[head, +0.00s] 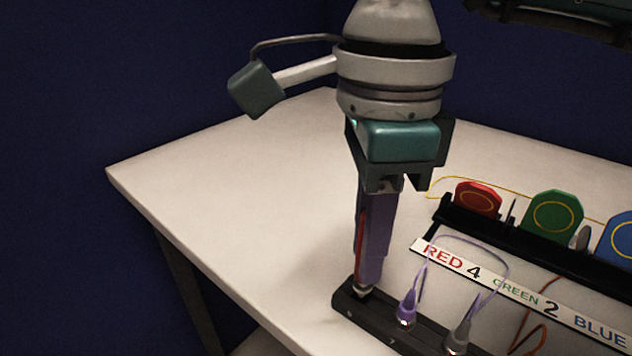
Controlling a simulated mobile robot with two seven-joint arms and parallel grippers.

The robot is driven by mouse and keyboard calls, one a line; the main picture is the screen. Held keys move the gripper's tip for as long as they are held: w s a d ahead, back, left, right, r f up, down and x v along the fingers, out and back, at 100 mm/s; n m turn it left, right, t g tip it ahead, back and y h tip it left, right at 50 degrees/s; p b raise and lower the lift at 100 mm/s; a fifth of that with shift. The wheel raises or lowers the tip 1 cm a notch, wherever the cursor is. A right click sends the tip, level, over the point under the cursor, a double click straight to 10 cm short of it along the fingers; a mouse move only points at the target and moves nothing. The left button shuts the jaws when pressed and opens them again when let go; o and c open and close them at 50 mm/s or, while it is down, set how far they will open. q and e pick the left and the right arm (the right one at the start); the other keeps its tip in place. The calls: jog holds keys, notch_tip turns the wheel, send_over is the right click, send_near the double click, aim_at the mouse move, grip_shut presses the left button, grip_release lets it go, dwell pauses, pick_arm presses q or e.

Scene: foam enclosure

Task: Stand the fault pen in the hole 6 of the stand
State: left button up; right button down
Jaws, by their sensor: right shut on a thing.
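My right gripper (388,184) points down and is shut on the upper end of a purple pen-like body with a red strip (374,235), which I take to be the fault pen. It is held nearly upright. Its pale metal tip (363,291) is at the left end of the black stand (378,328); I cannot tell whether it is in a hole or just above it. The stand's numbers are too small to read surely. My left gripper is not in view.
A black rack holds red (478,198), green (553,219) and blue (622,239) discs at the right, behind a label strip (515,292) reading RED 4, GREEN 2, BLUE. Thin cords loop over the pens. The white table (240,190) is clear at the left.

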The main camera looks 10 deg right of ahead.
jog(key=shift+f+b, duration=0.6)
jog(key=shift+f, duration=0.15)
jog(key=c, duration=0.7)
grip_release()
jog(key=shift+r, duration=0.1)
notch_tip(320, 180, up, 10)
jog(key=shift+f, duration=0.1)
